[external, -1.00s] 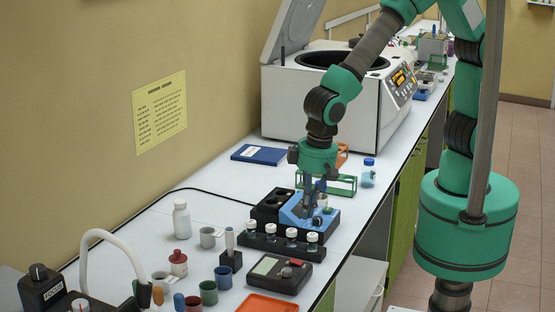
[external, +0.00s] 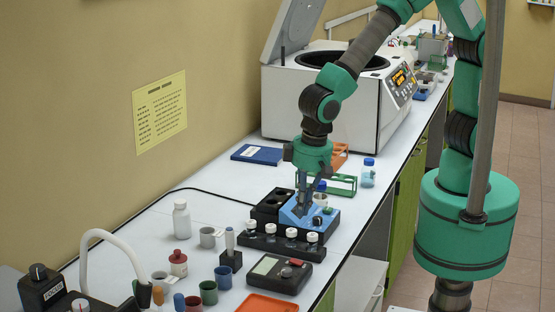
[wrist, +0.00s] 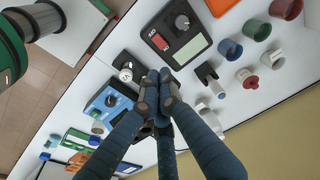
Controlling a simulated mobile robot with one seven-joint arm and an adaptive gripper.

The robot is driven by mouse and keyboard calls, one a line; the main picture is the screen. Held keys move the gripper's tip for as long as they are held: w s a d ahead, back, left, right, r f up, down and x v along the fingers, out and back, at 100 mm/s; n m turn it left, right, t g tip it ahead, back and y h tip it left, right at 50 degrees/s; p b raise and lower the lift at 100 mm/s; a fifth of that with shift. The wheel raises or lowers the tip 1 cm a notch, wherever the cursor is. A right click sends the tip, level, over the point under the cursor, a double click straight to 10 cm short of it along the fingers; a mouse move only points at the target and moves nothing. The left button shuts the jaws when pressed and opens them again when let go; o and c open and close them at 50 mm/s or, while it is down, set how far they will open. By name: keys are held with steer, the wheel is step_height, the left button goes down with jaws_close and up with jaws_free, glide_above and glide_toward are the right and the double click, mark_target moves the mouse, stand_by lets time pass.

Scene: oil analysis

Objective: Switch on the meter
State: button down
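The meter (external: 277,271), as I take it, is a dark flat box with a grey-green display, a dark knob and a red button. My gripper (external: 303,211) points down over the blue and black block (external: 325,217), behind the meter in the external view. In the wrist view its fingertips (wrist: 158,80) are together, with nothing visible between them. They are apart from the meter; their exact height is unclear.
A row of white-capped vials (external: 291,234) stands between the blue block and the meter. A pen-like stick in a black holder (external: 230,260), several coloured cups (external: 208,292) and an orange tray (external: 266,304) are close by. A green rack (external: 342,185) stands behind.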

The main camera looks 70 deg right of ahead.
mark_target(298, 260)
steer(key=f, duration=0.4)
steer(key=w+f+b, duration=0.1)
steer(key=f, duration=0.4)
steer(key=w+f, duration=0.1)
steer(key=f, duration=0.3)
steer(key=shift+f, duration=0.3)
steer(key=shift+b, duration=0.3)
steer(key=shift+w+f+b, duration=0.2)
steer(key=shift+f+b, duration=0.3)
steer(key=shift+d+r, duration=0.1)
steer(key=shift+s, duration=1)
